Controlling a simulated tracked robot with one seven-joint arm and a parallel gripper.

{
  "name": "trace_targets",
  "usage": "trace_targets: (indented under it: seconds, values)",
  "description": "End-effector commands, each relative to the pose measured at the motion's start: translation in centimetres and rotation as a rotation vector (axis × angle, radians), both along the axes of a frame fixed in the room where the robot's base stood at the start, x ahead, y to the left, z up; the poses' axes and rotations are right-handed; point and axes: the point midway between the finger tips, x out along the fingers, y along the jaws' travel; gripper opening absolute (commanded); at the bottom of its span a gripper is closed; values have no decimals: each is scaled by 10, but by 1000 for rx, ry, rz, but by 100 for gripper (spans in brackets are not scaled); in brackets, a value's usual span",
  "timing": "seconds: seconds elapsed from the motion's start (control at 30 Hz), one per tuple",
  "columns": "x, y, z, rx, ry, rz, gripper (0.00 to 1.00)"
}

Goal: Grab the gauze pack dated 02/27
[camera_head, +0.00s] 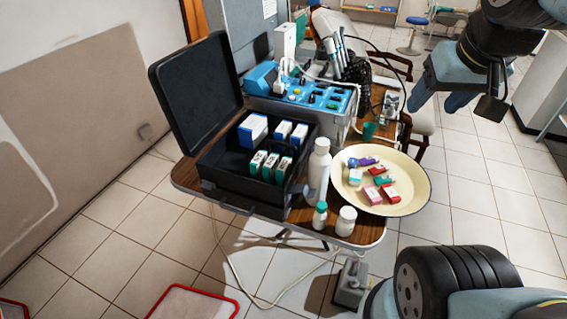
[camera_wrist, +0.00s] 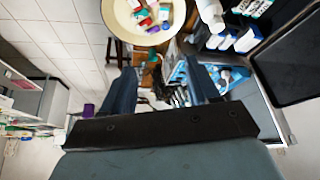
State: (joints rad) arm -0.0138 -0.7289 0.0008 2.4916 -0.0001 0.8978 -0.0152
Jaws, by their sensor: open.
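Small packs stand in the open black case (camera_head: 215,190) on the table. Green-and-white packs (camera_head: 270,167) form a row at the front, and blue-and-white packs (camera_head: 253,128) stand behind them. They also show at the top right of the wrist view, as green-and-white packs (camera_wrist: 253,8) and blue-and-white packs (camera_wrist: 246,40). No date is legible, so I cannot tell which pack is marked 02/27 or which are gauze. My gripper (camera_head: 437,99) is open and empty, raised in the air right of the table. Its two fingers (camera_wrist: 163,88) are spread apart in the wrist view.
A cream round tray (camera_head: 410,204) holds several small coloured boxes. White bottles (camera_head: 319,165) stand between it and the case. A blue device (camera_head: 300,95) with cables is behind. The case's raised lid (camera_head: 195,88) blocks the left.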

Motion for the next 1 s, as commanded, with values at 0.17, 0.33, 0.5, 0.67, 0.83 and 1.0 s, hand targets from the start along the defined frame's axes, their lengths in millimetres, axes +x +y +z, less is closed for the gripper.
trace_targets:
  seconds: [0.17, 0.33, 0.5, 0.67, 0.83, 1.0]
  values:
    - [28, 14, -8, -33, 57, 122, 78]
    - [63, 43, -23, -78, 122, 289, 94]
    - [93, 79, -44, -123, 184, 459, 100]
    - [117, 116, -69, -164, 241, 620, 100]
    - [136, 160, -102, -206, 298, 793, 100]
    - [147, 205, -140, -247, 352, 962, 100]
